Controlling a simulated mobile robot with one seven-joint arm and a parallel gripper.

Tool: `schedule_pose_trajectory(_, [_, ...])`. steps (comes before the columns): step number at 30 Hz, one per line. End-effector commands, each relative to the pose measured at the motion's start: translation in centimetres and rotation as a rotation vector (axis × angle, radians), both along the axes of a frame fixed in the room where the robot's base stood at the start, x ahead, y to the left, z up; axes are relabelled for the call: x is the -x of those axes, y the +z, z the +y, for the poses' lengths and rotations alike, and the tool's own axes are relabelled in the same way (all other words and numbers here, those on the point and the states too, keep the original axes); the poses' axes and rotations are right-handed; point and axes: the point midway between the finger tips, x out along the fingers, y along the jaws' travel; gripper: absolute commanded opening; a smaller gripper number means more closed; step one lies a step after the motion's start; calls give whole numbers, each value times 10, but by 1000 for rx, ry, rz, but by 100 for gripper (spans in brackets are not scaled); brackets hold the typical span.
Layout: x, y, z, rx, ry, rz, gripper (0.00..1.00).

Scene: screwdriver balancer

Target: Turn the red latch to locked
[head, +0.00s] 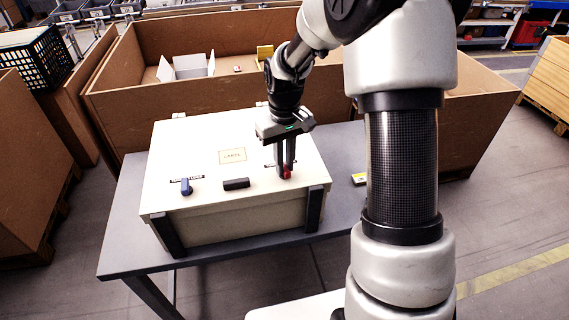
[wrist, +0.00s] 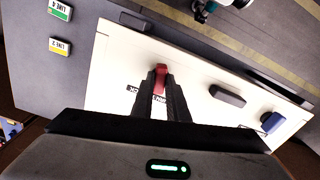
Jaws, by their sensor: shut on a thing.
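The red latch (head: 286,172) is on the right part of the lid of a cream case (head: 215,205). In the wrist view the red latch (wrist: 161,71) shows between and just past my fingertips. My gripper (head: 285,174) points down from above and is shut on the red latch; it also fills the lower middle of the wrist view (wrist: 163,85). The label under the latch is partly hidden by my fingers, so its reading cannot be told.
A blue latch (head: 186,187) sits at the lid's left, with a dark handle (head: 236,184) between the latches. The case stands on a grey table (head: 130,225). A yellow-and-white card (head: 359,179) lies right of the case. A large brown crate (head: 120,105) stands behind.

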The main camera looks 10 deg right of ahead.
Motion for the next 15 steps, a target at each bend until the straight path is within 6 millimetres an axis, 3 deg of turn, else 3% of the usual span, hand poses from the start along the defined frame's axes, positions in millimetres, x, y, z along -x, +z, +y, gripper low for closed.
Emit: schedule_pose_trajectory(15, [-1,1,1,-1,-240,-3,0])
